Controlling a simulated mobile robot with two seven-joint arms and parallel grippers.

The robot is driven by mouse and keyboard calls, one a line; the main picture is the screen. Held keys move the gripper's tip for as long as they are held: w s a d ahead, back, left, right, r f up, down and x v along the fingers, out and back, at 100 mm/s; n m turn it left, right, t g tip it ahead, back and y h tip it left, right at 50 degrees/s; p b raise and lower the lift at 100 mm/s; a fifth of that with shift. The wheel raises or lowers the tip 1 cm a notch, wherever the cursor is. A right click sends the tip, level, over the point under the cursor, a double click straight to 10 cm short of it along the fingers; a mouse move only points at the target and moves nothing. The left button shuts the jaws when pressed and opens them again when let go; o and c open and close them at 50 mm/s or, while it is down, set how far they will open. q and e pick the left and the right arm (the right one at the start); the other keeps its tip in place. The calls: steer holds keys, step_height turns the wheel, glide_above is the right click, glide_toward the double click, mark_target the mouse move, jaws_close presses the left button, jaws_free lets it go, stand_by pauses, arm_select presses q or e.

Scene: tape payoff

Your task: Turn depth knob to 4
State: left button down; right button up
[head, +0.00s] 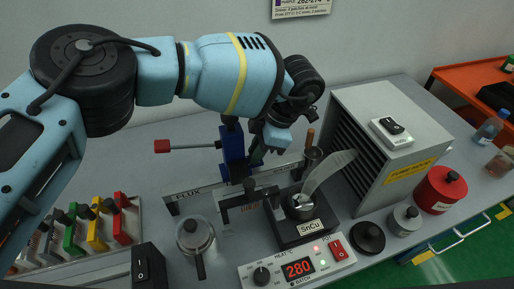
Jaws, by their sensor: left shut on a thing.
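My left arm comes in from the upper left. Its gripper (258,154) points down beside the blue upright stand (233,150) and is shut on the depth knob. The fingers and wrist hide the knob, so its scale and setting cannot be read. My right gripper is not in view.
The solder pot (300,207) and its control box (296,268), reading 280, stand in front of the stand. A fume hood (390,150) rises close on the right. A lidded pot (195,236) and a rack of coloured holders (95,230) are at left.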

arm_select(q)
steer(key=shift+n, duration=0.3)
steer(key=n+g, duration=0.1)
steer(key=n, duration=0.2)
steer(key=shift+w+g, duration=0.15)
steer(key=shift+g, duration=0.15)
steer(key=n, duration=0.2)
steer(key=n+g+h, duration=0.1)
steer(key=n, duration=0.2)
steer(key=shift+w+a+g, duration=0.15)
steer(key=shift+w+g, duration=0.05)
steer(key=shift+g, duration=0.1)
steer(key=c, duration=1.4)
jaws_free()
steer(key=shift+o, duration=0.2)
